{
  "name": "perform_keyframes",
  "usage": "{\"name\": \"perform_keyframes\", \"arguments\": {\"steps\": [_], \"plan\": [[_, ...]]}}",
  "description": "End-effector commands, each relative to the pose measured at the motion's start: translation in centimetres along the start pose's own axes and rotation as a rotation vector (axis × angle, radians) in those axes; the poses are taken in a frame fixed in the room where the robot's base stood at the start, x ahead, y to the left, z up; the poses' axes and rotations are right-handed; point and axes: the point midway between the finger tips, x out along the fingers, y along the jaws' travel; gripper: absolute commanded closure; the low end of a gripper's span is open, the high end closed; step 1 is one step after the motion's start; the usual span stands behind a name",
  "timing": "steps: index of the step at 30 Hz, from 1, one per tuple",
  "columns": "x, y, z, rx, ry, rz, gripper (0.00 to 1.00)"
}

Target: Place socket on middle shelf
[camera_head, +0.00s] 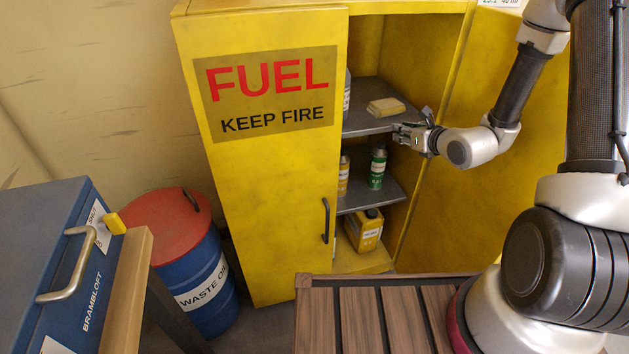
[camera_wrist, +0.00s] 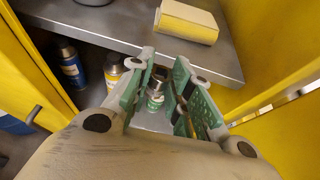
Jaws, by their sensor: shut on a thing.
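My gripper (camera_head: 408,136) is inside the open yellow cabinet, at the front edge of the upper visible shelf (camera_head: 368,122) and above the shelf below it (camera_head: 395,190). In the wrist view, my gripper (camera_wrist: 166,68) has its green-padded fingers close together, shut on the socket. The socket is small and mostly hidden by the fingers, so its shape is unclear. The lower shelf holds a green can (camera_head: 377,170) and a yellow can (camera_head: 343,176). The green can also shows between the fingers in the wrist view (camera_wrist: 155,101).
A pale yellow block (camera_head: 386,107) lies on the upper shelf. A yellow canister (camera_head: 366,230) stands on the cabinet floor. The cabinet's left door (camera_head: 265,200) covers part of the shelves. A blue can (camera_wrist: 71,66) stands left of the yellow can. A waste drum (camera_head: 195,265) stands outside.

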Motion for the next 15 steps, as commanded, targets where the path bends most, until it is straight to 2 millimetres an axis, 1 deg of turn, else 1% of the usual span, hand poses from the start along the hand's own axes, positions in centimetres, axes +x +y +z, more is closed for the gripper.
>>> {"name": "perform_keyframes", "arguments": {"steps": [1, 5, 6, 8, 9, 12, 15], "plan": [[1.1, 0.9, -2.9, 0.008, 0.009, 0.008, 1.00], [3.3, 2.7, -9.0, 0.004, 0.008, 0.004, 1.00], [4.0, 3.3, -10.9, 0.003, 0.008, 0.001, 1.00], [4.8, 4.1, -13.9, 0.000, 0.009, -0.007, 1.00], [5.3, 4.6, -15.8, -0.001, 0.009, -0.013, 1.00], [6.3, 5.5, -19.7, -0.003, 0.009, -0.028, 1.00], [7.1, 5.8, -22.4, -0.004, 0.008, -0.045, 1.00]]}}
